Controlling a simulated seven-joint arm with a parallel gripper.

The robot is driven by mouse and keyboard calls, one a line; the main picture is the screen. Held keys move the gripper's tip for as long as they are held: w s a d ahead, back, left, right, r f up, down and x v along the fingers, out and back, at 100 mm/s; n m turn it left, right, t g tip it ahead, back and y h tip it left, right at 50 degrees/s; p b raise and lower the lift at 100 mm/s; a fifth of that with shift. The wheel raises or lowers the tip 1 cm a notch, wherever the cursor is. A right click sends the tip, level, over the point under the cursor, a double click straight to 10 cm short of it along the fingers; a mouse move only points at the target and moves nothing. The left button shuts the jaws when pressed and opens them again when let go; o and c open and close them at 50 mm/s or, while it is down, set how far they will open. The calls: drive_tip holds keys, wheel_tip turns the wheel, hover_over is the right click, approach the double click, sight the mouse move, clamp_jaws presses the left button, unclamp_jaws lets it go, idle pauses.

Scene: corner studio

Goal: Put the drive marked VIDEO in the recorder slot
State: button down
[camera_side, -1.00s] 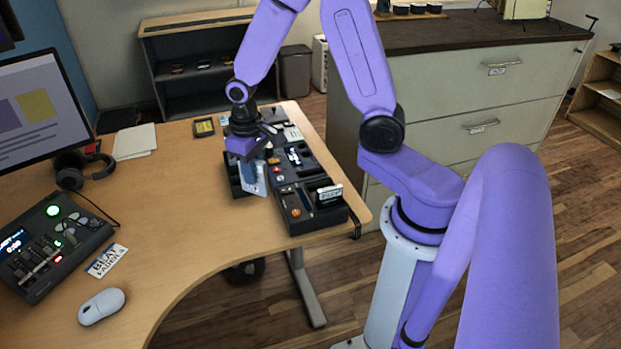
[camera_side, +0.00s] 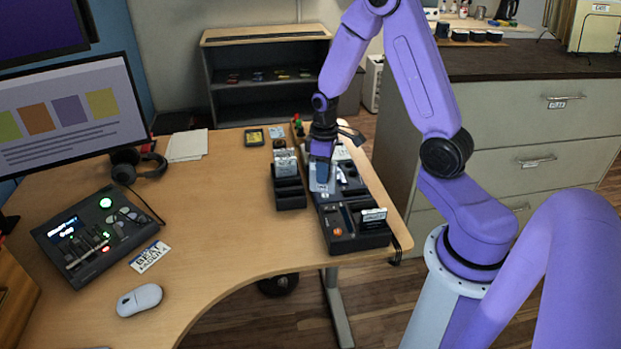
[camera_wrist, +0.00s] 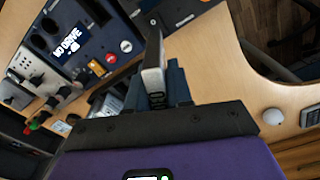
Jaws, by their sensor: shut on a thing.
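My gripper (camera_side: 321,160) is shut on a drive (camera_side: 322,183), held upright over the left part of the black recorder panel. In the wrist view the pale grey drive (camera_wrist: 153,72) shows edge-on between the blue fingers of my gripper (camera_wrist: 158,90). Its label cannot be read. The recorder (camera_side: 352,181) has a lit screen, which in the wrist view (camera_wrist: 70,42) reads "NO DRIVE" with its start cut off. My gripper hides the slot and whether the drive's lower end touches the panel.
A black rack (camera_side: 289,197) left of the recorder holds pale drives (camera_side: 285,160) at its back. A labelled white drive (camera_side: 374,215) stands at the front unit (camera_side: 358,239). The mixer (camera_side: 102,232), mouse (camera_side: 139,299) and headphones (camera_side: 138,165) lie left. The middle desk is clear.

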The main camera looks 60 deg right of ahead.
drive_tip(key=s+d+f+n, duration=0.2)
drive_tip(key=d, duration=0.5)
drive_tip(key=s+d+f+n, duration=0.2)
drive_tip(key=d+f+n, duration=0.1)
drive_tip(key=d, duration=0.3)
drive_tip(key=shift+w+f, duration=0.15)
drive_tip(key=shift+f, duration=2.55)
drive_tip(key=shift+f, duration=0.6)
drive_tip(key=c, duration=1.3)
unclamp_jaws()
wheel_tip(320, 180, up, 11)
